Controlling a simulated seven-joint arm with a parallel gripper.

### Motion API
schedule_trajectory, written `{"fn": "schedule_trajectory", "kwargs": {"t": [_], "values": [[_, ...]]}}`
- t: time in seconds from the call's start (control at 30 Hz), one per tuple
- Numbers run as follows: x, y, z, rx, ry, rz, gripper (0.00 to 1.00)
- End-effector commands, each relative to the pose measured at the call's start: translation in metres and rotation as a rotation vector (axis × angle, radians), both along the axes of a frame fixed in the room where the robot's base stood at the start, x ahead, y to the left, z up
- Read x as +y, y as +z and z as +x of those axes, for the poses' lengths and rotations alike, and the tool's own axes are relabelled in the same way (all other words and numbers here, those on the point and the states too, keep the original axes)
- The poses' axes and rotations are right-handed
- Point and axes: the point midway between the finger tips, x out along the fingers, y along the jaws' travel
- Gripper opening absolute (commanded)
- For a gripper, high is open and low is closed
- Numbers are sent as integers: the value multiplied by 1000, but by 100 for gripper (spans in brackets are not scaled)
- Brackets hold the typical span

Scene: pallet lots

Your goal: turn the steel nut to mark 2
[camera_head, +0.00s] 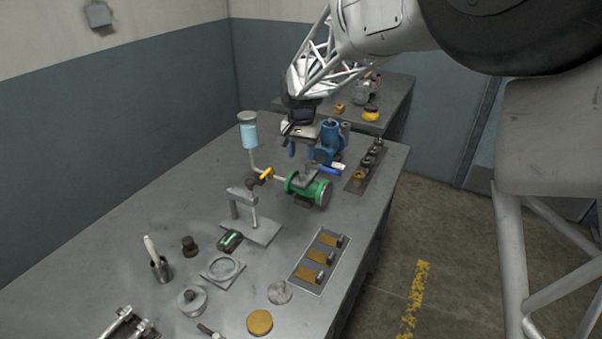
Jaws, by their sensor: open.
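A dark strip (354,184) near the table's right edge carries a row of small nut-like fittings. The nearest fitting (359,175) looks brass. The farther ones, such as this grey fitting (368,160), look like dark steel. I cannot tell which is the steel nut, and mark 2 is too small to read. My gripper (303,153) points down over the back part of the table, left of the strip and apart from it. It is open, with nothing visible between its fingers.
A green flanged pipe piece (308,188) stands just below my gripper, with a blue pump-like body (330,137) behind. A blue-filled cup (249,134) stands left. A tray with brass plates (318,262) lies in front.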

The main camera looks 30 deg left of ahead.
Motion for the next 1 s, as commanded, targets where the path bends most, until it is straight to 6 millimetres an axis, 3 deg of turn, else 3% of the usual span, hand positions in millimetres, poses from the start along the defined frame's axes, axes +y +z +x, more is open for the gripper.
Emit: {"fn": "schedule_trajectory", "kwargs": {"t": [0.4,1.0], "values": [[0,0,0,0,-497,0,44],[0,-1,0,0,-575,0,44]]}}
